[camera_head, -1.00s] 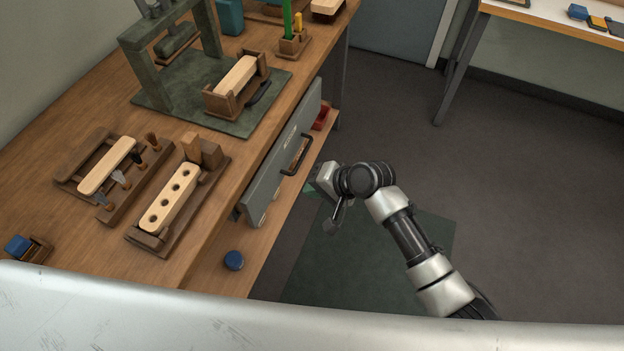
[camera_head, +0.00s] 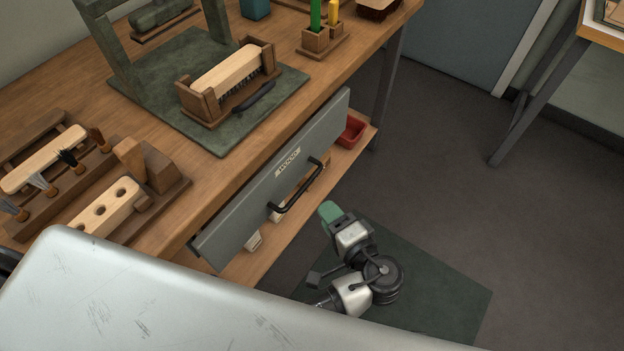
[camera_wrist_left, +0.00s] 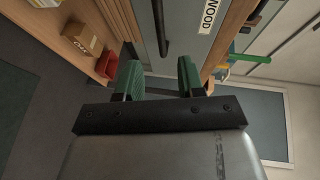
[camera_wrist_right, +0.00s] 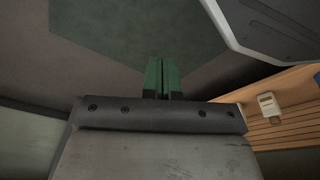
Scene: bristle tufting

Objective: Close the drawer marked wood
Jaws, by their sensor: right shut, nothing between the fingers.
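The drawer marked WOOD has a grey front (camera_head: 240,208) with a label (camera_head: 288,161) and a black bar handle (camera_head: 298,188). Its front stands out a little from the bench edge; the drawer's inside is not clearly visible. My left gripper (camera_head: 330,212) is just right of and below the handle, apart from it. In the left wrist view its green fingers (camera_wrist_left: 160,78) are spread and empty, facing the drawer front (camera_wrist_left: 187,40) and handle (camera_wrist_left: 159,22). My right gripper (camera_wrist_right: 162,77) is shut and empty over the floor; it is hidden in the head view.
The wooden bench (camera_head: 215,175) carries a brush in a holder (camera_head: 228,82) and a block with holes (camera_head: 98,212). On the lower shelf is a red bin (camera_head: 351,131); the left wrist view also shows a cardboard box (camera_wrist_left: 78,40). The floor (camera_head: 450,190) to the right is clear.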

